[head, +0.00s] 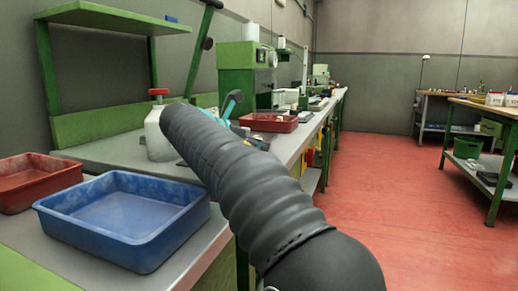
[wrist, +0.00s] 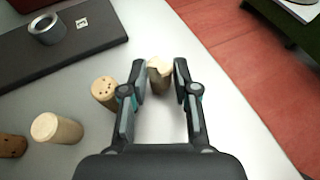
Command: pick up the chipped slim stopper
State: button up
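In the wrist view my gripper (wrist: 160,76) is open, with one finger on each side of a slim pale cork stopper (wrist: 159,72). The stopper stands at the level of the fingertips, and its top edge looks notched, like a chip. A gap shows on its right side; on its left it is close to the finger, and I cannot tell if they touch. A cork stopper with small holes in its top (wrist: 105,92) stands just left of the left finger. In the head view my arm hides the stoppers, and only bits of the gripper show.
A wider plain stopper (wrist: 57,129) and a brown stopper (wrist: 11,146) stand further left. A dark board (wrist: 85,40) with a metal ring (wrist: 47,29) lies at upper left. The bench edge runs along the right. A blue tray (head: 125,215) and red trays (head: 35,180) stand on the bench.

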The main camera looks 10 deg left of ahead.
jog(key=shift+c, duration=0.8)
